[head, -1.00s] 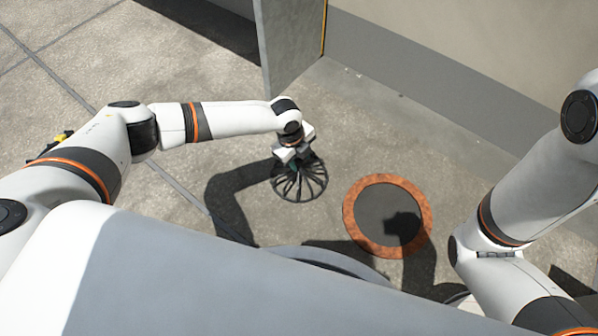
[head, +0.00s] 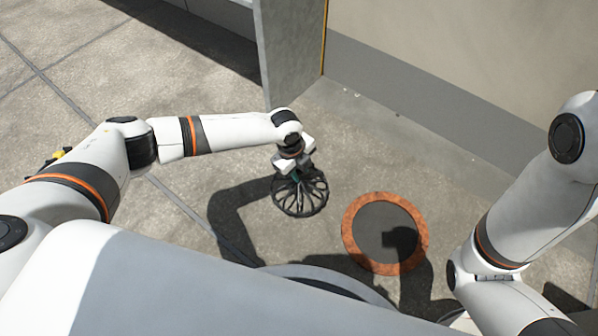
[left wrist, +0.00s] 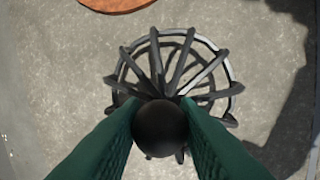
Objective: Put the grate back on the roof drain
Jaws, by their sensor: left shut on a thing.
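The black domed grate (head: 300,196) hangs from my left gripper (head: 295,174) in the head view, left of the drain. In the left wrist view the green fingers (left wrist: 165,130) are shut on the grate's round top knob, and its ribs and ring (left wrist: 205,65) spread out beyond. The roof drain (head: 352,253) shows as an orange-brown ring around a dark grey round centre, apart from the grate. The drain's edge also shows at the top of the left wrist view (left wrist: 118,5). My right gripper is not in view; only its arm shows at the right.
A grey upright panel (head: 288,50) stands behind the left gripper, and a wall (head: 450,70) runs along the back right. The concrete roof (head: 360,140) between them and the drain is clear. Arm shadows fall on the roof and drain.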

